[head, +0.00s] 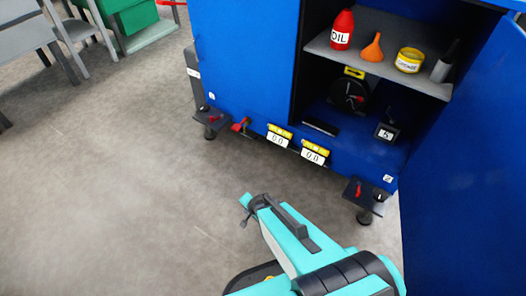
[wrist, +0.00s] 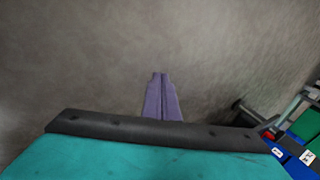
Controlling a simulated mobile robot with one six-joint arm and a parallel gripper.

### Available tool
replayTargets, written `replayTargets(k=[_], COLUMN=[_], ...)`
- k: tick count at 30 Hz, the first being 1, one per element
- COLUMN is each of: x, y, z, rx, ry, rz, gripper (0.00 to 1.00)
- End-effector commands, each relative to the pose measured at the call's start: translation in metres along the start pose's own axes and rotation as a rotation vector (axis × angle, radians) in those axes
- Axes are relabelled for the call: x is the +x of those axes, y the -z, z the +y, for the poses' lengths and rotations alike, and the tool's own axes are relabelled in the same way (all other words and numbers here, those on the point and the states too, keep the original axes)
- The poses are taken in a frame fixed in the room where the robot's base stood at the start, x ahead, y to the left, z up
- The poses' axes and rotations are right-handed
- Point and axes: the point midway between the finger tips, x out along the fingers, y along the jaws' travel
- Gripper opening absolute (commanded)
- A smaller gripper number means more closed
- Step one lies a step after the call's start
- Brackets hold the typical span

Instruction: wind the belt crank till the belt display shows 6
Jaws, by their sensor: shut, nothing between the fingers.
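The round black crank unit (head: 350,95) with a red handle and a yellow label sits inside the blue cabinet, under the shelf. I take it for the belt crank. A small dark display box (head: 386,132) to its right appears to show 5; whether it is the belt display I cannot read. My gripper (wrist: 160,75) shows two purple fingers, shut and empty, over bare floor in the wrist view. In the head view my teal arm is in front of the cabinet, well apart from the crank, and the fingers cannot be made out.
Two yellow-topped displays (head: 278,137) (head: 315,155) read 0.0. The open blue door (head: 465,160) bounds the right.

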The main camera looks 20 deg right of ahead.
Motion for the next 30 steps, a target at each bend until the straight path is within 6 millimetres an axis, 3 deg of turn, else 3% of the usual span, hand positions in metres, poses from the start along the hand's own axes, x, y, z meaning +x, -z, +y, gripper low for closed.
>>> replayTargets(k=[6,16,21,30], x=[-0.024,-0.084,-0.109,-0.119], y=[-0.044,-0.078,-0.084,-0.087], z=[0.069,0.162,0.187,0.195], rx=[-0.327,-0.776,-0.926,-0.989], ry=[-0.219,-0.497,-0.562,-0.579], rz=[-0.176,-0.502,-0.646,-0.710], gripper=[0.00,0.00,0.00,0.00])
